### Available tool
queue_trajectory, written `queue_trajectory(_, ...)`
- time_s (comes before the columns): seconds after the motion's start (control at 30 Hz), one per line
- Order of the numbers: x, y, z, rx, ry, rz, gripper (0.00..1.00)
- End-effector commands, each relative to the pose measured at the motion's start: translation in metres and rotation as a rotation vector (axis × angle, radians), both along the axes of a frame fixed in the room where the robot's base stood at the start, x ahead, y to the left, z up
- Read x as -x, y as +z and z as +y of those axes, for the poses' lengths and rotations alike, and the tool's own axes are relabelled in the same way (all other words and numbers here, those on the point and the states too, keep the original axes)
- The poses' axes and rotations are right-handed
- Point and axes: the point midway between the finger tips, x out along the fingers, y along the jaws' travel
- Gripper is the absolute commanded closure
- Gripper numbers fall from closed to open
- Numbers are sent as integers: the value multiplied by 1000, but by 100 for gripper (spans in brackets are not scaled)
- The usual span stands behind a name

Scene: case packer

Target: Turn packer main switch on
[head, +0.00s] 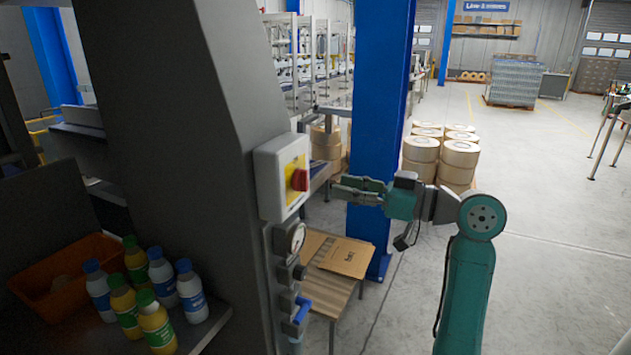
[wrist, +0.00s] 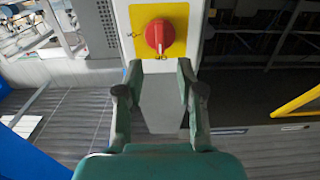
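The packer main switch is a red rotary knob (head: 299,180) on a yellow plate (head: 291,166) on a pale grey box (head: 268,182). The box is fixed to the side of the dark machine housing. In the wrist view the red knob (wrist: 158,37) is at the top centre, beyond my fingertips. Small dark marks surround it, too small to read surely, and I cannot tell its setting. My gripper (head: 336,187) is at the box's height, a short way to the right of the knob and apart from it. In the wrist view my gripper (wrist: 158,70) is open and empty.
Below the box are a round gauge (head: 295,238) and a blue-handled valve (head: 302,310). A blue pillar (head: 380,90) stands behind my gripper. A low table with flat cardboard (head: 345,256) is beneath. Bottles (head: 157,325) and an orange bin (head: 62,270) are at lower left.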

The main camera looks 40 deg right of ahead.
Motion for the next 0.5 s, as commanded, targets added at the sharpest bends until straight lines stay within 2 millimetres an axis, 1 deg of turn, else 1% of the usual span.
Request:
queue_trajectory(0.03, -10, 0, 5, 0, 4, 1, 62)
queue_trajectory(0.2, -38, 0, 15, -1, 3, 0, 62)
queue_trajectory(0.33, -54, 0, 20, -3, 2, 1, 62)
queue_trajectory(0.5, -65, 0, 24, -2, 1, 1, 62)
